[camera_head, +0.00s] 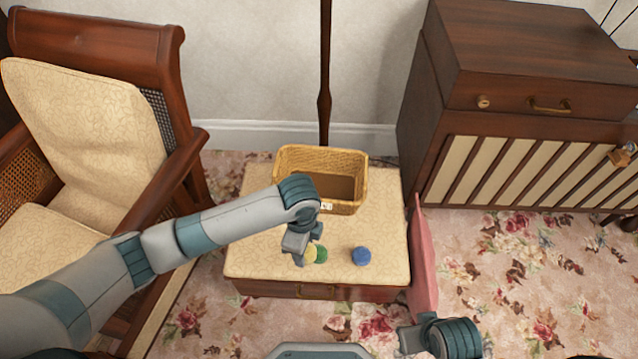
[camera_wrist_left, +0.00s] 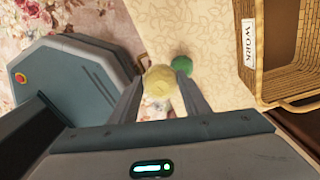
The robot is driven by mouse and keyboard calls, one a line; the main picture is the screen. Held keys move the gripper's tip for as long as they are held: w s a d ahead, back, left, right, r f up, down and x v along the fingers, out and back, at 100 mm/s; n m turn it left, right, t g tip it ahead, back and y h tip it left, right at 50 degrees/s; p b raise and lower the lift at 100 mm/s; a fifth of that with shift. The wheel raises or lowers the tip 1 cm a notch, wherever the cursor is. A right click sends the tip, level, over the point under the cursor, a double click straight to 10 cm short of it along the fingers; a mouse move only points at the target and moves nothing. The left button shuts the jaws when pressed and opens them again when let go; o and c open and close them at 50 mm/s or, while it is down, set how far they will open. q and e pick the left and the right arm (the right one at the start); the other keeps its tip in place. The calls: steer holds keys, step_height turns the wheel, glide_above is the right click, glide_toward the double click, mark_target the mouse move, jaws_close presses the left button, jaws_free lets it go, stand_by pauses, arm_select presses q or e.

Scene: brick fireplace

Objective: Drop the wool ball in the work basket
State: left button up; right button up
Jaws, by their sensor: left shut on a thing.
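A pale yellow ball (camera_wrist_left: 160,82) sits between the fingers of my left gripper (camera_wrist_left: 158,90), which is shut on it. In the head view the yellow ball (camera_head: 310,255) shows just past my left gripper (camera_head: 304,252), low over the stool top. The wicker work basket (camera_head: 320,161) stands at the back of the stool, upright, and looks empty. Its front carries a label reading WORK in the left wrist view, where the basket (camera_wrist_left: 290,92) is at the right.
A green ball (camera_head: 321,254) lies right beside the yellow one, and a blue ball (camera_head: 361,256) lies farther right on the cushioned stool (camera_head: 255,260). A wooden armchair (camera_head: 100,38) stands left, a cabinet (camera_head: 520,60) right. A pink panel (camera_head: 424,260) stands against the stool's right side.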

arm_select(q)
steer(key=shift+w+a+r+n, duration=0.25)
steer(key=shift+w+r+n, duration=0.05)
steer(key=w+a+r+n, duration=0.3)
steer(key=a+r+n, duration=0.2)
steer(key=r, duration=0.5)
steer(key=w+a+r+n, duration=0.3)
steer(key=a+r+n, duration=0.2)
steer(key=r+n, duration=0.4)
steer(key=w+a+r+n, duration=0.3)
steer(key=a+r+n, duration=0.2)
steer(key=r, duration=0.6)
steer(key=shift+w+a+r+n, duration=0.15)
steer(key=shift+w+a+n, duration=0.1)
steer(key=shift+n, duration=0.65)
